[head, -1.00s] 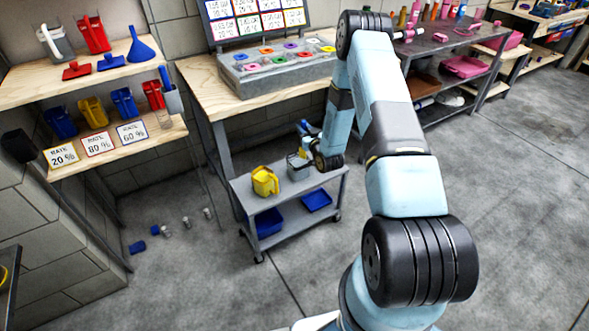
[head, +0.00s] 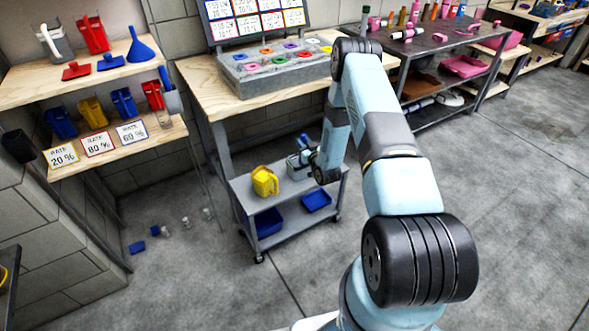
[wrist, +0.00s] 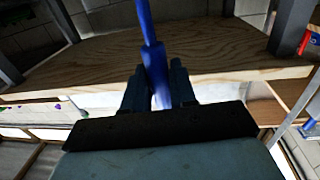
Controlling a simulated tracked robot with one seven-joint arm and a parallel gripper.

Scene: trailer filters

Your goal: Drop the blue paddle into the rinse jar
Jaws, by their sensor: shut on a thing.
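The blue paddle (wrist: 149,38) is a long blue rod in the wrist view, with a thicker part between the fingers. My gripper (wrist: 157,82) is shut on it. I cannot tell whether the paddle's lower end is inside that container. A small clear jar (head: 164,119) stands on the lower wall shelf, far left of my gripper. I cannot tell for sure which vessel is the rinse jar.
The grey cart (head: 283,198) carries a yellow jug (head: 264,181) beside the grey container. Blue trays lie on its lower shelf. A wooden bench (head: 215,95) with a grey rack stands behind. Small items lie on the floor at left. The floor at right is clear.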

